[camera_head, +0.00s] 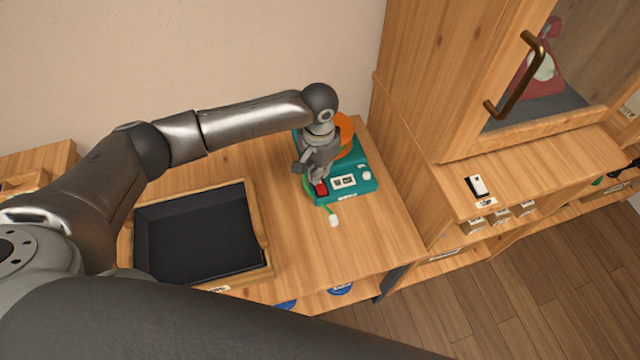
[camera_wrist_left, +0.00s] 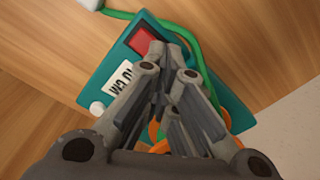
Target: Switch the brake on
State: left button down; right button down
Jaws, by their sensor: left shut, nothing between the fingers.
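A teal device (camera_head: 354,179) stands on the wooden table, with a red button or switch (camera_head: 321,188), a white label and a pale round knob on its top. An orange round part shows behind it. It also shows in the left wrist view, where the red part (camera_wrist_left: 143,41) lies just beyond the fingertips. My left gripper (camera_head: 308,172) is shut and empty over the device, close to the red part. I cannot tell whether it touches. The fingers (camera_wrist_left: 171,52) hide part of the device's top. No part is clearly marked as the brake. My right gripper is not in view.
A green cord runs from the device to a small white piece (camera_head: 334,221) on the table. A black tray with a wooden rim (camera_head: 264,236) lies to the left. A wooden cabinet (camera_head: 425,75) rises to the right, with a black-and-white switch (camera_head: 478,186) on its ledge.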

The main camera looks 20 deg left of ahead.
pick_arm(q)
jog(key=shift+f+b, duration=0.35)
jog(key=shift+f, duration=0.85)
dwell(0.4)
jog(key=shift+s+r, duration=0.1)
notch_tip(320, 180, up, 7)
jog(key=p, duration=0.8)
jog(key=shift+p, duration=0.4)
